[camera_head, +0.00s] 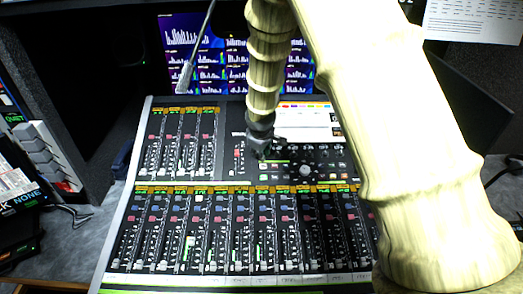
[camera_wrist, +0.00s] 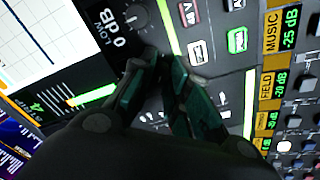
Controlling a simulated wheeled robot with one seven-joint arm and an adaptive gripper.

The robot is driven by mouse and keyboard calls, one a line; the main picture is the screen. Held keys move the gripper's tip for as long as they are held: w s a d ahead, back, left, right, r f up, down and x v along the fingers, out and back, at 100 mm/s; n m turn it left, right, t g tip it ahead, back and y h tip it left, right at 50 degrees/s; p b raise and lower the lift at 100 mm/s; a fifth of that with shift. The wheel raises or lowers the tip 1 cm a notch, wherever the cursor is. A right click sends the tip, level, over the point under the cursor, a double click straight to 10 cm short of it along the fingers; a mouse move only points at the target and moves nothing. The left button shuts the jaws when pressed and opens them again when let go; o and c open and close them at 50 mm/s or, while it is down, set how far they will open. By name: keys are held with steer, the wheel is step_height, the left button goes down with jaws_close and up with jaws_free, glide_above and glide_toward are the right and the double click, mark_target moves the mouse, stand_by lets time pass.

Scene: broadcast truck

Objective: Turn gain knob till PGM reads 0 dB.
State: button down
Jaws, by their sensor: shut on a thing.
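My gripper (camera_head: 264,150) is over the upper middle of the mixing console (camera_head: 127,225) in the head view. In the wrist view my gripper (camera_wrist: 163,60) has its two dark green fingertips drawn together low on the panel. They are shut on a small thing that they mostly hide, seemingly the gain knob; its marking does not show. A dark knob (camera_wrist: 136,14) beside the fingertips has the label "LOW 0 dB". A dark display strip with a green bar (camera_wrist: 92,95) lies left of the fingers. Its green figures are partly cut off, and I cannot read a PGM value for sure.
Lit buttons (camera_wrist: 237,40) sit close right of the fingertips. Yellow channel labels, such as "MUSIC -25 dB" (camera_wrist: 286,28), run along the right. A gooseneck microphone (camera_head: 185,77) and monitor (camera_head: 205,50) stand behind the console. My arm covers the right side.

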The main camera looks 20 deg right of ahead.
steer(key=shift+n, duration=0.5)
